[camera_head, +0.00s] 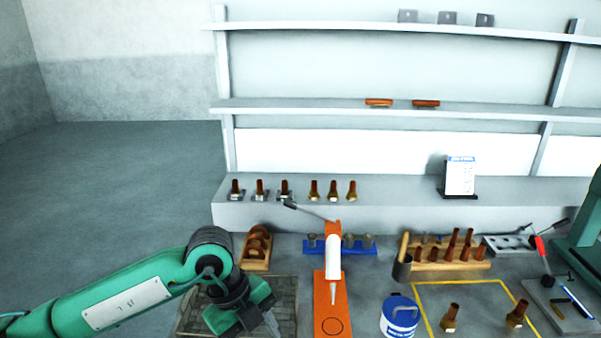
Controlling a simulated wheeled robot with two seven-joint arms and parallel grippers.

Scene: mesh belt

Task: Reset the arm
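My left arm is green and comes in from the left. Its gripper (262,325) points down over a grey mesh mat (287,292) at the bottom of the view. The fingertips are dark and partly cut off or hidden, so I cannot tell whether they are open or shut. A green part of my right arm (584,225) shows at the right edge. My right gripper is not in view.
An orange press (328,312) stands right of my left gripper. A wooden holder (257,253) is behind it. A blue-white tub (400,315), a yellow-outlined area (460,283) with two brown-handled pieces, and a wooden rack (445,264) lie right. Shelves (400,108) stand behind.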

